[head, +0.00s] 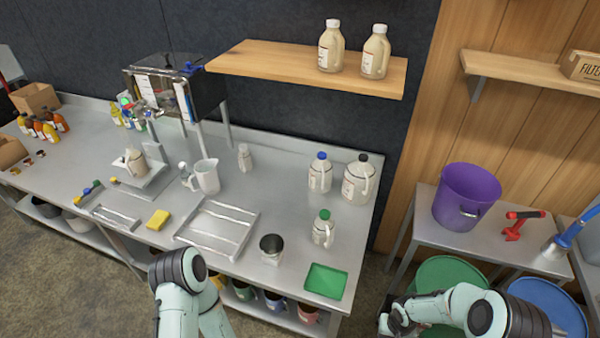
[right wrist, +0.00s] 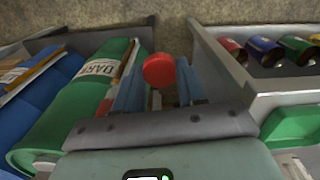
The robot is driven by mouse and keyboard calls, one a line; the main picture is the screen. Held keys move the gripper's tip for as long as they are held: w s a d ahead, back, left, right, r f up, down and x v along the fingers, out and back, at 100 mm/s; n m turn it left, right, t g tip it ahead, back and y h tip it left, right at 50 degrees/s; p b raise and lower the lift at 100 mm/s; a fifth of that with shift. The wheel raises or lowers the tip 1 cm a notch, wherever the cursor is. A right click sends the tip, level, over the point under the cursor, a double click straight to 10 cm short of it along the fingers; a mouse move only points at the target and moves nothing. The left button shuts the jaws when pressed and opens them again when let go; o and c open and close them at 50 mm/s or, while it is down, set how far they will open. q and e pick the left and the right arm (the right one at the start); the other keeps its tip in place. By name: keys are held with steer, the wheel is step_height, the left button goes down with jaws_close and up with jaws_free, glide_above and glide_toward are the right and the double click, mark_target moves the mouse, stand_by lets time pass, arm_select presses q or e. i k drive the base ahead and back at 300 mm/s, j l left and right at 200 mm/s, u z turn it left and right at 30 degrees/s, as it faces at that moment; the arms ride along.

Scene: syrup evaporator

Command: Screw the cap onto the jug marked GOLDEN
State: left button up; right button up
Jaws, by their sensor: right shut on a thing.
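My right gripper (right wrist: 160,95) is shut on a round red cap (right wrist: 158,70), held between its fingertips. In the head view my right gripper (head: 394,318) is low at the right, off the bench's front right corner; the cap cannot be made out there. On the bench stand a blue-capped jug (head: 320,175), a black-capped jug (head: 358,182) and a green-capped jug (head: 323,230). A smaller pale bottle (head: 245,158) stands behind, and a jug (head: 135,162) is at the filling stand. Labels are too small to read, so I cannot tell which is GOLDEN. My left gripper is out of view.
The steel bench (head: 285,205) carries a rack (head: 218,228), a metal cup (head: 271,248), a green tray (head: 326,281), a white pitcher (head: 205,177) and a yellow sponge (head: 158,220). A shelf (head: 290,66) hangs above. A purple bucket (head: 467,197) and green drum (right wrist: 85,100) are at the right.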

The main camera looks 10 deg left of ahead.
mark_target(136, 164)
steer(key=j+z, duration=0.2)
steer(key=j, duration=0.4)
steer(key=k+j+z, duration=0.2)
steer(key=j, duration=0.4)
steer(key=j+z, duration=0.2)
steer(key=j, duration=0.45)
steer(key=k+j, duration=0.1)
steer(key=j, duration=0.75)
steer(key=k+j, duration=0.15)
steer(key=j, duration=0.3)
steer(key=k+j+z, duration=0.1)
steer(key=j, duration=0.35)
steer(key=k+j, duration=0.1)
steer(key=j, duration=0.3)
steer(key=k+j, duration=0.1)
steer(key=j, duration=0.35)
steer(key=k+j, duration=0.1)
steer(key=j, duration=0.3)
